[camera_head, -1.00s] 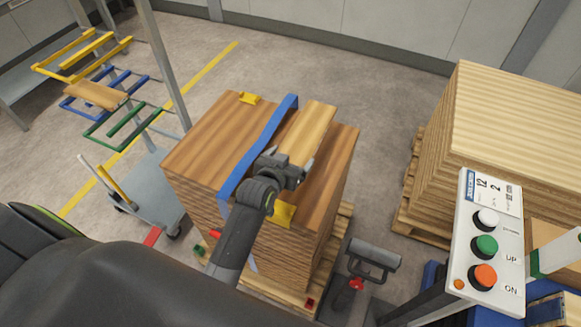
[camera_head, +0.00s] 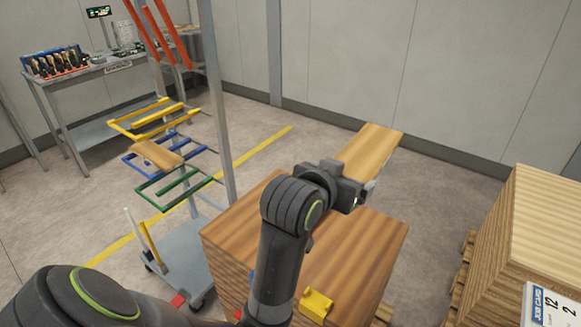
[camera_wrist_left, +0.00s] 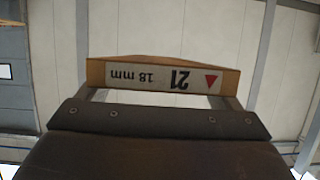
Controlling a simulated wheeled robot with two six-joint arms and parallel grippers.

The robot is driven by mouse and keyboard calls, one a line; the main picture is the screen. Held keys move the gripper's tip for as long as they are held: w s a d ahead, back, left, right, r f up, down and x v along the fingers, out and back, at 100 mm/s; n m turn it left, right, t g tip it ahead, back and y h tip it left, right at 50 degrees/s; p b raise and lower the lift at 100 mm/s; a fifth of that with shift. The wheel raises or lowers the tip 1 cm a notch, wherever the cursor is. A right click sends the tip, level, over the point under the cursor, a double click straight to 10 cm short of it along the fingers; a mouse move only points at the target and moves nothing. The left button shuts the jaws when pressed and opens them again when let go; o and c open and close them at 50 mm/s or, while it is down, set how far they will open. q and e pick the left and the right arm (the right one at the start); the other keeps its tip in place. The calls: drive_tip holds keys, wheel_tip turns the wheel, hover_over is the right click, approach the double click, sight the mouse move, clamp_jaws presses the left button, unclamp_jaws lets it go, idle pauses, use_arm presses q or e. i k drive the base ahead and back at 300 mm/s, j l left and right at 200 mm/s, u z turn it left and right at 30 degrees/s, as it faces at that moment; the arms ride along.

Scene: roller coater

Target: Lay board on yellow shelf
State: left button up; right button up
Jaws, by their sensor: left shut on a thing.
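My left gripper (camera_head: 350,187) is shut on a light wooden board (camera_head: 371,150) and holds it above the wood stack. In the left wrist view the board (camera_wrist_left: 101,72) shows its end face with a label reading "21" and "18 mm" and a red triangle. My right gripper is not in view.
Below the yellow shelf are a blue shelf (camera_head: 135,171) bearing a board (camera_head: 157,155) and a green shelf (camera_head: 172,188). A grey post (camera_head: 216,90) rises beside them. The dark wood stack (camera_head: 370,255) is under my arm. A pale stack (camera_head: 530,240) stands right.

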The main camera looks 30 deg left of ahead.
sight(144, 119)
drive_tip(key=j, duration=1.5)
drive_tip(key=i+j, duration=0.1)
drive_tip(key=j, duration=0.2)
drive_tip(key=i+j, duration=0.15)
drive_tip(key=j, duration=0.2)
drive_tip(key=i+j+u, duration=0.1)
drive_tip(key=j, duration=0.2)
